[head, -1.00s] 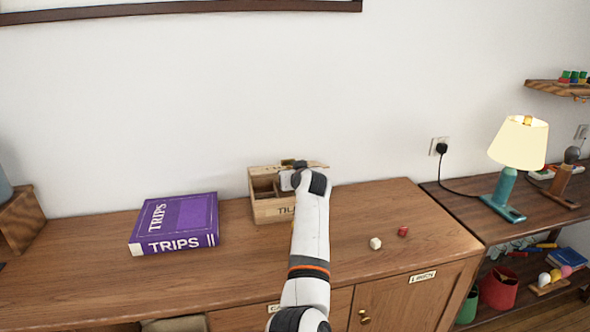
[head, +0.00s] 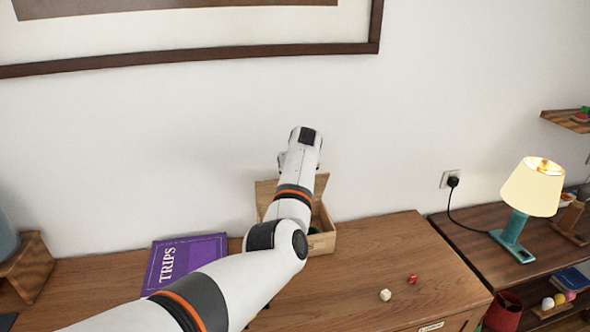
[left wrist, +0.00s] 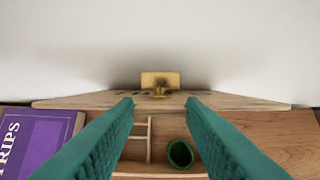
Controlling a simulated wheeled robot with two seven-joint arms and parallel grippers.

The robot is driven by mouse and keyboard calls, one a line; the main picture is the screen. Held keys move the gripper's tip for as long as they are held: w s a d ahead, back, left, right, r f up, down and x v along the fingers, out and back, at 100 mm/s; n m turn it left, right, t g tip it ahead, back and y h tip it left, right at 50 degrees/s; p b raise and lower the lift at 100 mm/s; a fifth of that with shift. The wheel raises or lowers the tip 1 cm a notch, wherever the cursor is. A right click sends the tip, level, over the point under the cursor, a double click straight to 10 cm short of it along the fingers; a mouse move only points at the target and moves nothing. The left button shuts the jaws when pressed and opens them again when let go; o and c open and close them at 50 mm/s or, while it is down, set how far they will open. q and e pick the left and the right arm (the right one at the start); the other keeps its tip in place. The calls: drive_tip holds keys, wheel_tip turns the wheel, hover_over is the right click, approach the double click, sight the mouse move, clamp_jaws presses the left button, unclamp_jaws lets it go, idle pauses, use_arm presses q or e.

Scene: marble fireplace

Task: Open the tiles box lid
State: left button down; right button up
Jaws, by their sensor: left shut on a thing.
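The wooden tiles box (head: 326,240) stands on the cabinet against the wall, partly hidden behind my left arm. Its lid (head: 266,190) is raised at the back, and the box is open. In the left wrist view the lid (left wrist: 90,101) shows as a tilted wooden panel with a brass catch (left wrist: 160,80) on its edge. Inside the box are wooden dividers (left wrist: 149,140) and a green round thing (left wrist: 181,154). My left gripper (left wrist: 160,103) is above the box, shut on the lid; its fingertips hide in the head view. My right gripper is not in view.
A purple TRIPS book (head: 185,258) lies left of the box. A white die (head: 385,295) and a red die (head: 412,279) lie to the right. A lamp (head: 532,188) stands on the lower right shelf unit. A picture frame (head: 200,58) hangs above.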

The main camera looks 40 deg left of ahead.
use_arm(q)
drive_tip(key=shift+w+a+r, duration=0.1)
drive_tip(key=shift+a+r, duration=0.05)
drive_tip(key=shift+r, duration=0.2)
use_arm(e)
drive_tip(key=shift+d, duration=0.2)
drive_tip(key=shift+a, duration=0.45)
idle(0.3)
